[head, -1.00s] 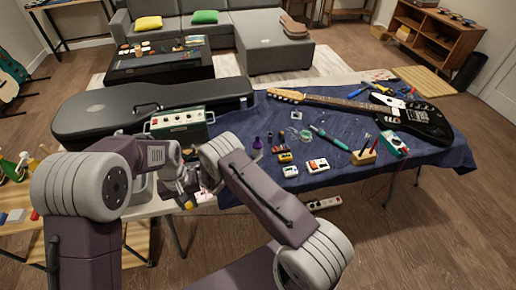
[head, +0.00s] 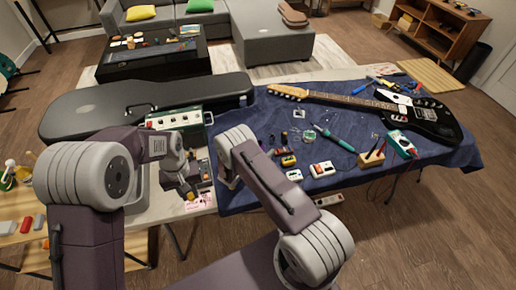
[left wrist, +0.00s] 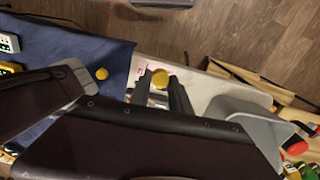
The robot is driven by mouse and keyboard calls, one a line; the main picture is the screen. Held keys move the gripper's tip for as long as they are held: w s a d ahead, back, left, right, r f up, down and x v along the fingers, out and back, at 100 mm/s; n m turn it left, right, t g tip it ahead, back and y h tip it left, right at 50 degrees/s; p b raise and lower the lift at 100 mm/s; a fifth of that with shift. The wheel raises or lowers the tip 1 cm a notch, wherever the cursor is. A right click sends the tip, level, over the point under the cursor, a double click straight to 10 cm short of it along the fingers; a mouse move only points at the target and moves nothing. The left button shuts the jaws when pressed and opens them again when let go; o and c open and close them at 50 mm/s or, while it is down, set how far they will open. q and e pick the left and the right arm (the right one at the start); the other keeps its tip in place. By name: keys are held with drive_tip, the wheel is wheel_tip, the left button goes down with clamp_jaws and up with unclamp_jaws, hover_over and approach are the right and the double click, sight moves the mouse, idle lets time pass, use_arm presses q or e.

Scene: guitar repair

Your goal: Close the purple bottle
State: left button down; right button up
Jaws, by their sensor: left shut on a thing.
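My left gripper (head: 190,192) hangs above the near left part of the table. In the left wrist view my left gripper (left wrist: 162,84) is shut on a small round yellow thing (left wrist: 161,78), perhaps a cap. A second round yellow thing (left wrist: 101,74) shows on the blue cloth to the left of it. I cannot clearly make out the purple bottle; my right forearm covers part of the cloth where it may stand.
A black guitar (head: 432,118) lies across the blue cloth (head: 330,205). A guitar case (head: 85,110) and a green amplifier box (head: 176,119) stand at the back left. Small pedals (head: 322,169), a multimeter (head: 400,143) and a pink note (head: 203,202) lie on the table.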

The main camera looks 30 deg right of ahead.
use_arm(q)
drive_tip(key=shift+d, duration=0.1)
use_arm(e)
drive_tip(key=shift+d, duration=0.2)
use_arm(q)
drive_tip(key=shift+s+r, duration=0.3)
drive_tip(key=shift+s, duration=0.2)
use_arm(e)
drive_tip(key=shift+s+a+r, duration=0.1)
drive_tip(key=shift+s+r, duration=0.25)
drive_tip(key=shift+s, duration=0.1)
use_arm(q)
drive_tip(key=shift+w+f, duration=0.15)
drive_tip(key=shift+w, duration=0.1)
use_arm(e)
drive_tip(key=shift+w+f, duration=0.15)
drive_tip(key=shift+w, duration=0.05)
drive_tip(key=c, duration=1.4)
use_arm(q)
drive_tip(key=shift+s, duration=0.1)
use_arm(e)
clamp_jaws()
